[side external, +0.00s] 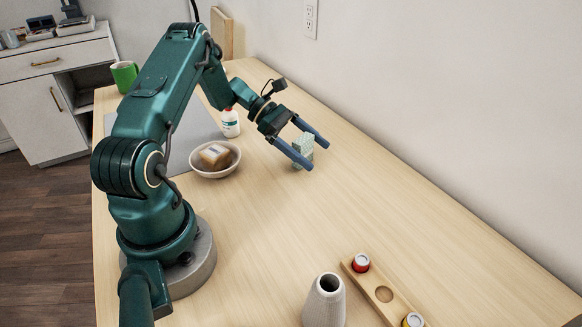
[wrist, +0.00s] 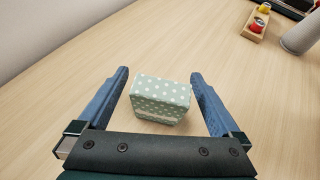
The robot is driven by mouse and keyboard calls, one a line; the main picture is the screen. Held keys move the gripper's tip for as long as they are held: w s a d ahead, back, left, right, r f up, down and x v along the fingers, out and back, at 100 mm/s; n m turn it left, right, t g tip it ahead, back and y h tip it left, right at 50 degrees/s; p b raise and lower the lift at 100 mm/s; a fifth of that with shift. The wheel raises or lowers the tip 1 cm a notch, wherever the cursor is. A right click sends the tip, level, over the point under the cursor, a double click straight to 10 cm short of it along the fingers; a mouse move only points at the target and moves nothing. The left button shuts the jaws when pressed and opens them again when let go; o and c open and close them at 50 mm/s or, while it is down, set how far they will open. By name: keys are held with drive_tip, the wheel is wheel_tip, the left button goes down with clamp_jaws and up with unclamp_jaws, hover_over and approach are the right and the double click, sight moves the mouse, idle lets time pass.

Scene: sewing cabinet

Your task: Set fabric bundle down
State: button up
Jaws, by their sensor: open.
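The fabric bundle (side external: 304,146) is a small pale green block with white dots and a light band. It rests on the wooden table (side external: 400,210). My gripper (side external: 308,152) is open, with its two blue fingers on either side of the bundle. In the wrist view the bundle (wrist: 160,98) stands between the fingers of my gripper (wrist: 158,78), with a gap on each side. Its underside is hidden.
A white bowl (side external: 226,171) with a brown packet and a white bottle (side external: 231,124) stand left of my gripper. A wooden spool rack (side external: 399,309) and a ribbed vase (side external: 322,306) are at the front. The table right of the bundle is clear.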

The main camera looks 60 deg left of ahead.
sight(298, 138)
drive_tip(key=v, duration=0.6)
drive_tip(key=shift+s+a+r, duration=0.1)
drive_tip(key=shift+s+a, duration=0.05)
drive_tip(key=shift+a, duration=0.05)
drive_tip(key=shift+r, duration=0.15)
